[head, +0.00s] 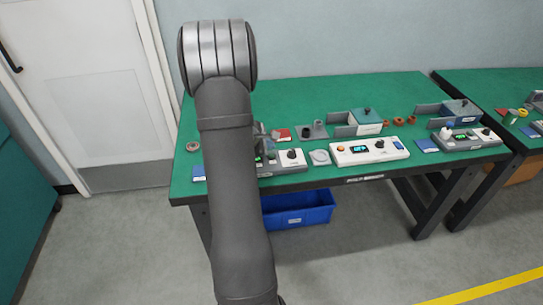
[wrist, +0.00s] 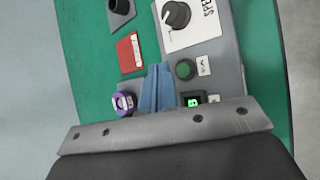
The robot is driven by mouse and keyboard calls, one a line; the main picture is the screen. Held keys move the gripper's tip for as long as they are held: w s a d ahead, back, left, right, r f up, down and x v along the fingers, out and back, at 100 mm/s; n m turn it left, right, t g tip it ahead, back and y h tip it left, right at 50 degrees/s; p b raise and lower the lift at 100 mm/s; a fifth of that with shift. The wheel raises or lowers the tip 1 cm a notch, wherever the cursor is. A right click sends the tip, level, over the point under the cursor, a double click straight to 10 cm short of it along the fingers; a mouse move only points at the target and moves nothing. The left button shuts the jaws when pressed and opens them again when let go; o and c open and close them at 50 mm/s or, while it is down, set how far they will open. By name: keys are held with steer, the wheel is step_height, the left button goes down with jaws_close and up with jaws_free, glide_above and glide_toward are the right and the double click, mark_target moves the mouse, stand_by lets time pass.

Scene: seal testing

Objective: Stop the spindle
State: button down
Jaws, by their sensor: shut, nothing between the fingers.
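In the wrist view my gripper (wrist: 158,70) is shut and empty, its blue fingers reaching over the grey control unit (wrist: 220,45). A dark green round button (wrist: 185,69) is just right of the fingertips. A black knob (wrist: 175,14) on a white plate lies beyond them. A green-lit display (wrist: 193,101) shows beside the fingers at right, and a round purple part (wrist: 122,102) at left. In the head view my arm hides part of this unit, whose white knob plate (head: 291,158) stays visible. I cannot make out the spindle or whether it turns.
A red card (wrist: 130,53) lies beside the unit. On the green bench (head: 330,98) stand a white box with a lit display (head: 370,151), a round grey disc (head: 320,157), a green-topped fixture (head: 366,117) and small orange rings (head: 398,120). A blue bin (head: 298,209) is underneath.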

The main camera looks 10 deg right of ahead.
steer(key=shift+f, duration=0.95)
stand_by(1.4)
steer(key=shift+f, duration=0.4)
steer(key=shift+f, duration=0.35)
stand_by(0.7)
steer(key=shift+r, duration=0.8)
steer(key=shift+r, duration=2.5)
